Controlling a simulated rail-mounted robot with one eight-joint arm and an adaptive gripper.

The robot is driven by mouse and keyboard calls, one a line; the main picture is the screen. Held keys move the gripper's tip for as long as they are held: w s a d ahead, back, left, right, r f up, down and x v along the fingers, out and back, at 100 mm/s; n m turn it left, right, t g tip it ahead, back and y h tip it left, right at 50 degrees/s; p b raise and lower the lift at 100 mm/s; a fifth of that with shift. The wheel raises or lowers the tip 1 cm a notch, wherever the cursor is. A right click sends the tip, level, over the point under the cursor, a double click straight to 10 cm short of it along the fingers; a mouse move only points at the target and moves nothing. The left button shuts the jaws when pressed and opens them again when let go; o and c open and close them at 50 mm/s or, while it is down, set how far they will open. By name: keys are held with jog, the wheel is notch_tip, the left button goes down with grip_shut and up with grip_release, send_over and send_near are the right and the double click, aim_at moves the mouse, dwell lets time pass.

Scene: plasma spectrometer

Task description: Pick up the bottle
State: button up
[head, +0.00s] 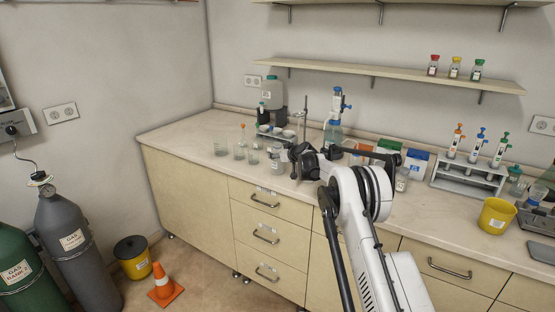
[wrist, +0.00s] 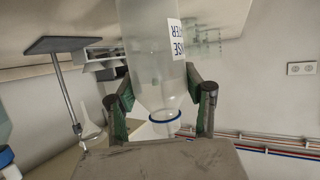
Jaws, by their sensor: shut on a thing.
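The bottle (wrist: 152,70) is clear with a blue ring at its neck and a white label with dark print. It fills the middle of the wrist view, neck toward my palm. My gripper (wrist: 158,92) is shut on it, one dark finger with green pads on each side. In the head view my gripper (head: 297,160) is over the counter's middle, and the bottle (head: 277,162) shows small at its left. Its base is cut off in the wrist view, and I cannot tell whether it touches the counter.
Several glass beakers (head: 221,149) stand left of the bottle on the counter (head: 180,139). A stand and a blue-topped dispenser bottle (head: 334,130) are behind. A pipette rack (head: 468,178) and yellow cup (head: 495,216) are on the right. A shelf (head: 380,76) hangs above.

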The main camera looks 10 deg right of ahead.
aim_at(280, 145)
jog(key=shift+r, duration=0.1)
notch_tip(280, 145, up, 4)
jog(key=shift+r, duration=0.1)
jog(key=s+a+r+b, duration=0.1)
jog(key=s+a+r, duration=0.4)
jog(key=a, duration=0.5)
jog(key=shift+s+r, duration=0.3)
jog(key=shift+r, duration=0.5)
jog(key=shift+a, duration=0.1)
